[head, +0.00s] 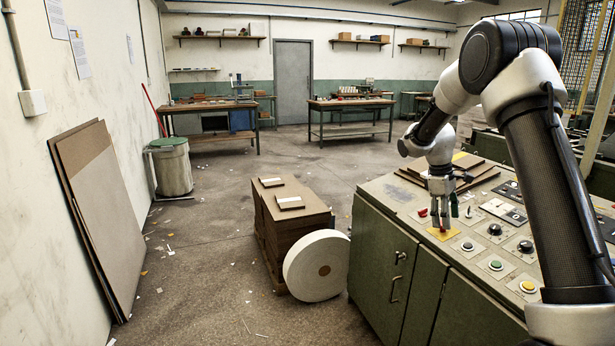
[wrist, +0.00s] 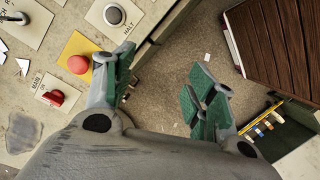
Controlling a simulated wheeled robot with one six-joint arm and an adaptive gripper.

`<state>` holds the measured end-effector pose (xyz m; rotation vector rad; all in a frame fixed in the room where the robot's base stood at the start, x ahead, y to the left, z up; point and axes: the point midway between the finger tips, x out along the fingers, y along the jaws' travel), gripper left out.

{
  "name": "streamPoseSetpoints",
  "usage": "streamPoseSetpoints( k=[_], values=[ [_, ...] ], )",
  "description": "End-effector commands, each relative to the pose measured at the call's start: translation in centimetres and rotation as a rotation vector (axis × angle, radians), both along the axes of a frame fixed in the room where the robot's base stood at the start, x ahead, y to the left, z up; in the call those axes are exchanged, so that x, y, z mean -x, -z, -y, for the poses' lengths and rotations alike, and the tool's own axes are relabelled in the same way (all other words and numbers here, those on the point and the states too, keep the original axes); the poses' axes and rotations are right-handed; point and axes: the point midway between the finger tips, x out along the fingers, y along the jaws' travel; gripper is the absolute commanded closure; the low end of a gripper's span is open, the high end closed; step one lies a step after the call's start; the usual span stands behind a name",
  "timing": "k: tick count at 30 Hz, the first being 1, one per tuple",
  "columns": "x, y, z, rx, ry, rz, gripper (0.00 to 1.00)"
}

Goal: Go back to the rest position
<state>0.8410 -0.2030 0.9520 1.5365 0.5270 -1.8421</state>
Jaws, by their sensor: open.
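My gripper (head: 441,212) points down just above the near left edge of the green control console (head: 390,200). Its fingers are apart with nothing between them, as the wrist view (wrist: 163,82) shows. In the head view the fingers partly hide the red button.
A stack of brown boards (head: 290,215) and a white roll (head: 317,266) stand on the floor left of the console. More buttons, including a yellow one (head: 528,287), line the console top. Boards (head: 98,210) lean on the left wall. Mid-floor is mostly free.

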Motion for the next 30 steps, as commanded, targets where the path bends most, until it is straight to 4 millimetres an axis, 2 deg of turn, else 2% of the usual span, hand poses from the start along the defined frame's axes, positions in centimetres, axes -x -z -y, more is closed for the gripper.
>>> streamPoseSetpoints(
  k=[1, 5, 9, 12, 18, 21, 25, 30],
  values=[
    [2.0, -1.4, -0.3, -0.011, 0.070, 0.015, 0.44],
    [7.7, -4.7, -1.3, -0.041, 0.270, 0.059, 0.44],
    [15.1, -8.5, -2.6, -0.084, 0.483, 0.117, 0.44],
    [20.6, -10.6, -3.4, -0.121, 0.611, 0.161, 0.44],
    [30.3, -13.0, -4.8, -0.204, 0.759, 0.257, 0.44],
    [34.2, -13.5, -5.3, -0.248, 0.772, 0.315, 0.44],
    [37.1, -14.3, -5.5, -0.294, 0.765, 0.400, 0.44],
    [38.0, -16.3, -5.5, -0.335, 0.750, 0.502, 0.44]
  ],
)
